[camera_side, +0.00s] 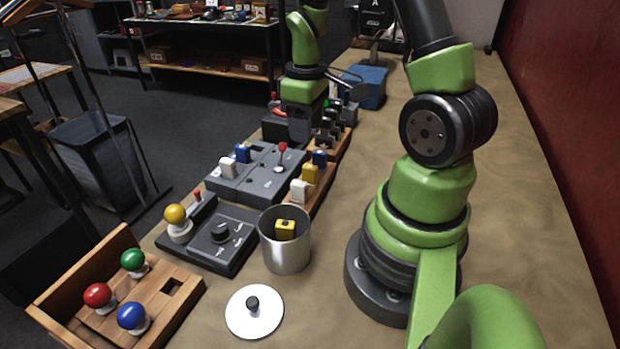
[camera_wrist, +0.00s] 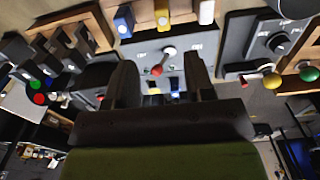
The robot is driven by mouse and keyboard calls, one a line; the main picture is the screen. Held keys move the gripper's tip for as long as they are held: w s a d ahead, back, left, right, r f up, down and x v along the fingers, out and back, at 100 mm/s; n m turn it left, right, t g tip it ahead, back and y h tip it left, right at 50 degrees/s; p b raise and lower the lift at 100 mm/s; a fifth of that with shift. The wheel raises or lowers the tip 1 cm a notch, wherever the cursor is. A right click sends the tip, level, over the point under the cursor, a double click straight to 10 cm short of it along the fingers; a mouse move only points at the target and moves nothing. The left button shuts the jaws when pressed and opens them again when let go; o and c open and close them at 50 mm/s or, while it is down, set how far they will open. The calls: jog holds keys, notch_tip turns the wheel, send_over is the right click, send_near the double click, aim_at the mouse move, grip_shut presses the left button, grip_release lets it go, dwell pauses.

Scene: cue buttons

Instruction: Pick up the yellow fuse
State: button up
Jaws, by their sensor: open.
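One yellow fuse (camera_side: 310,173) stands in a wooden rack between a blue fuse (camera_side: 319,158) and a white fuse (camera_side: 300,190). It also shows at the top of the wrist view (camera_wrist: 162,14). Another yellow block, which looks like a fuse (camera_side: 285,229), is inside the metal cup (camera_side: 286,257). My gripper (camera_wrist: 160,82) is open, with nothing seen held between its fingers. In the side view it is at the far end of the row of panels, its fingertips hard to make out. In the wrist view the yellow fuse lies beyond the fingers, apart from them.
A grey panel has a red-tipped lever (camera_side: 282,155) and white and blue fuses. A knob panel (camera_side: 220,236) stands nearer. A yellow ball button (camera_side: 176,215) stands beside it. A wooden tray (camera_side: 183,303) holds green, red and blue buttons. A white lid (camera_side: 254,322) lies flat near the cup.

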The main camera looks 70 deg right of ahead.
aim_at(304, 165)
notch_tip(304, 165, down, 4)
jog(key=shift+f, duration=0.25)
jog(key=shift+w+a+f, duration=0.1)
jog(key=shift+a+f, duration=0.05)
jog(key=shift+f, duration=1.25)
jog(key=shift+w+a+f, duration=0.1)
jog(key=shift+f, duration=1.3)
grip_shut()
